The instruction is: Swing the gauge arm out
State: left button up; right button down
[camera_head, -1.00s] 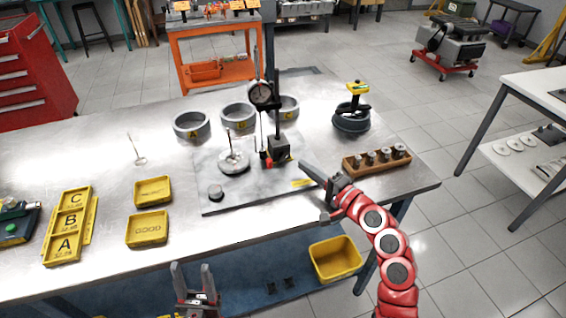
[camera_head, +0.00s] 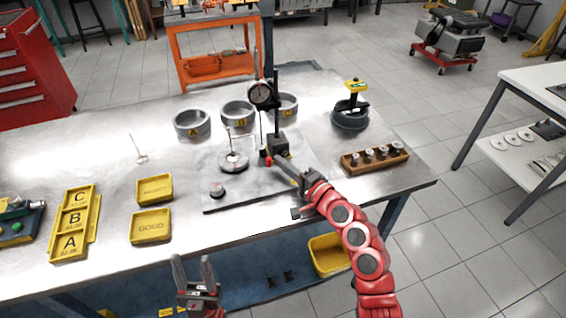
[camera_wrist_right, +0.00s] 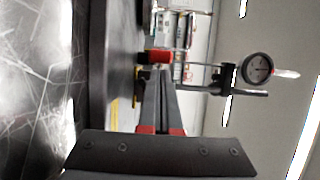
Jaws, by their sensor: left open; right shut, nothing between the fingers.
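The gauge stand has a dark base (camera_head: 279,146) on a grey plate (camera_head: 225,198). Its gauge arm carries a round dial gauge (camera_head: 262,95), with a thin stem hanging down over a round part (camera_head: 233,162) on the plate. My right gripper (camera_head: 272,161) is shut and empty, its tips close to a red knob at the stand's foot; I cannot tell if they touch. In the right wrist view the fingertips (camera_wrist_right: 159,62) are together near a red piece, and the dial gauge (camera_wrist_right: 257,68) is beyond to the right. My left gripper (camera_head: 192,268) is open and empty in front of the table edge.
Three grey rings (camera_head: 238,113) stand behind the plate. A wooden block with several metal pieces (camera_head: 375,157) is at the right. Yellow trays (camera_head: 151,226) and a lettered yellow rack (camera_head: 73,225) lie at the left.

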aim_at(257, 179)
jog(key=shift+s+a+r+m+t+h+p, duration=0.1)
jog(key=shift+s+a+m+t+h+p, duration=0.25)
jog(key=shift+p, duration=0.6)
jog(key=shift+a+r+m+t+h+p, duration=0.15)
jog(key=shift+m+t+h+p, duration=0.3)
jog(key=shift+p, duration=0.45)
jog(key=a+m+t+h+p, duration=0.1)
jog(key=h+p, duration=0.1)
jog(key=p, duration=0.2)
jog(key=s+a+m+t+h+p, duration=0.1)
jog(key=m+h+p, duration=0.1)
jog(key=h+p, duration=0.1)
jog(key=shift+s+a+p, duration=0.1)
jog(key=shift+a+p, duration=0.25)
jog(key=m+h, duration=0.1)
jog(key=m+h+p, duration=0.1)
jog(key=shift+a+t+h, duration=0.3)
jog(key=shift+a+f+m+h+p, duration=0.15)
jog(key=shift+a+m+h+p, duration=0.35)
jog(key=shift+h, duration=0.5)
jog(key=shift+a+f, duration=0.1)
jog(key=shift+a, duration=0.15)
jog(key=shift+a+m+h+b, duration=0.4)
jog(key=shift+a+m+h, duration=0.35)
jog(key=shift+h, duration=0.35)
jog(key=shift+d, duration=0.1)
